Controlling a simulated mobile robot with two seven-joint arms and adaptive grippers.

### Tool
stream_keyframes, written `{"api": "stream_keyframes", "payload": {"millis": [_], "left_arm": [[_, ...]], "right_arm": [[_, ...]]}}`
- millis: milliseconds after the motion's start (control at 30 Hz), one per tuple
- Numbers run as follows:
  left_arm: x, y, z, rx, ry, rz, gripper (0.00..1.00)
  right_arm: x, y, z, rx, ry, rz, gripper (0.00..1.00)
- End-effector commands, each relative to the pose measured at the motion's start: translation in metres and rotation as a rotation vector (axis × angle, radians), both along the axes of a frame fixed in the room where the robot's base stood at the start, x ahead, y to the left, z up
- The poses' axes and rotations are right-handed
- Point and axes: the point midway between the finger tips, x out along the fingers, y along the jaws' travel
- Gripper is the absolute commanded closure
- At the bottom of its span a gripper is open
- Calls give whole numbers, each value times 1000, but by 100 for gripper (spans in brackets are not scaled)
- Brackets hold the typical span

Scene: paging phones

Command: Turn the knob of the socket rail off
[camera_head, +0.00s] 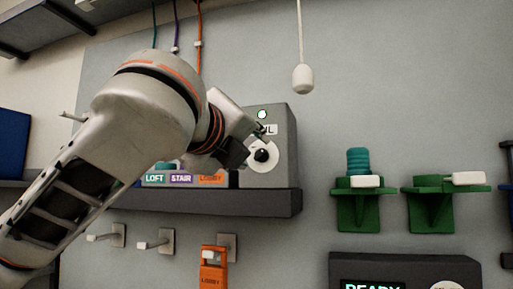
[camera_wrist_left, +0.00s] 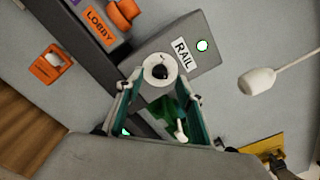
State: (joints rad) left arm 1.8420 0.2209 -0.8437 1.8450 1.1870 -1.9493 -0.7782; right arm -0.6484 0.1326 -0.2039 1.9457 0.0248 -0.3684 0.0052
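The socket rail's grey box (camera_head: 285,130) stands at the right end of a dark shelf, with a label ending in "L" partly covered by my arm and a lit green lamp (camera_head: 262,114). Its black knob (camera_head: 263,155) sits on a white round dial. In the head view my left gripper (camera_head: 240,146) is just left of the knob. My right gripper is not in view.
LOFT, STAIR and LOBBY labels (camera_head: 182,179) line the shelf (camera_head: 250,203) left of the box. A white pull (camera_head: 302,78) hangs on a cord at upper right. Green brackets (camera_head: 358,208) are on the wall right. An orange LOBBY piece (camera_head: 213,270) hangs below the shelf.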

Motion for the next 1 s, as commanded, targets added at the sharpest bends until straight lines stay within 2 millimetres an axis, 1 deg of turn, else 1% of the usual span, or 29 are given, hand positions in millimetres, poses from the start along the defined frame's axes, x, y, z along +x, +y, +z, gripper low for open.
{"api": "stream_keyframes", "payload": {"millis": [33,100,200,300,400,633,667,700,767,800,1000], "left_arm": [[8,-3,1,0,4,-1,62],[18,-6,1,0,3,-1,62],[29,-10,1,0,2,-1,62],[35,-12,0,0,1,-1,62],[39,-13,0,0,0,0,62],[39,-13,0,0,-1,-1,62],[39,-13,0,0,-1,-1,70],[39,-13,0,0,-1,-1,81],[39,-13,0,0,-1,-1,96],[39,-13,0,0,-1,-1,100],[39,-13,-1,-4,1,0,100]], "right_arm": [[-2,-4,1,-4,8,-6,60],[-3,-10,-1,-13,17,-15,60],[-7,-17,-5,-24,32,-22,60],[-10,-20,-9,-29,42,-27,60],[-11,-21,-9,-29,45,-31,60],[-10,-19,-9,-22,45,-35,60],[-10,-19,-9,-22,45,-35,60],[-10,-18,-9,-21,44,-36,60],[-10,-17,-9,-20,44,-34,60],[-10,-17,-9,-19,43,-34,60],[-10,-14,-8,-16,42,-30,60]]}}
